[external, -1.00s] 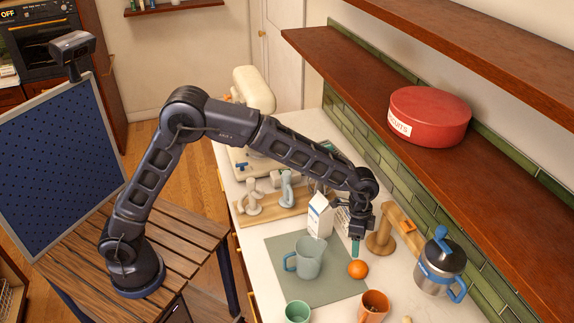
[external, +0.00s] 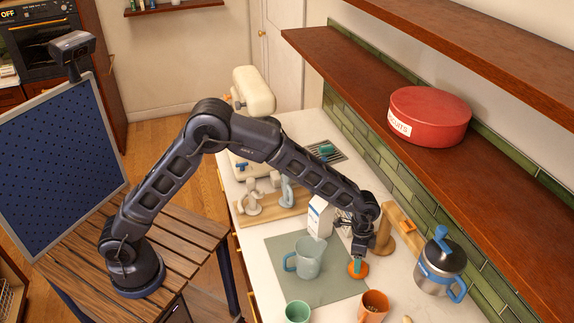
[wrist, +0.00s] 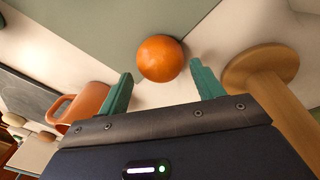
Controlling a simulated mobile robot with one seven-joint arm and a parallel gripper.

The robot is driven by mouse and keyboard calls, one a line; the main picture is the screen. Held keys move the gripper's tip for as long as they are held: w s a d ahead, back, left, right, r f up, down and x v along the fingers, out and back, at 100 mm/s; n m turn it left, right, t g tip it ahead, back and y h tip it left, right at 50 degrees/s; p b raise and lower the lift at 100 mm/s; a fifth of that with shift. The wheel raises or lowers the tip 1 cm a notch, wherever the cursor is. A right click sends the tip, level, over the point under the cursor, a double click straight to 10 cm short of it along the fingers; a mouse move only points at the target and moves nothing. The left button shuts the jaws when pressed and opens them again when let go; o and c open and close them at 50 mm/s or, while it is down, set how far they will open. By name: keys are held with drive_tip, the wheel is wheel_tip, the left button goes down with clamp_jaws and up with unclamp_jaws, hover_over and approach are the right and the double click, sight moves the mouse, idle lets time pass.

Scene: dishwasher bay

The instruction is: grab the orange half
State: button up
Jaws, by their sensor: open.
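The orange half (external: 351,272) rests on the right edge of the grey-green mat (external: 277,254), partly covered by a teal finger in the external view. In the wrist view it looks like a round orange shape (wrist: 160,58); its cut face does not show. My gripper (external: 357,263) points down right over it. In the wrist view, my gripper (wrist: 161,71) is open, with the orange half between and slightly beyond its two teal fingertips. Contact cannot be made out.
A wooden stand (wrist: 262,66) is close beside the right finger. An orange mug (external: 374,304) stands near, in front. A grey-blue mug (external: 309,258) sits on the mat, with a milk carton (external: 319,216) behind. A metal jug (external: 440,266) is to the right.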

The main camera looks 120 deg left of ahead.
drive_tip(key=f, duration=0.3)
drive_tip(key=shift+w+d+f, duration=0.15)
drive_tip(key=shift+d+f, duration=0.05)
drive_tip(key=shift+f, duration=0.05)
drive_tip(key=shift+c, duration=0.5)
drive_tip(key=c, duration=0.6)
drive_tip(key=shift+o, duration=0.2)
drive_tip(key=shift+r, duration=0.1)
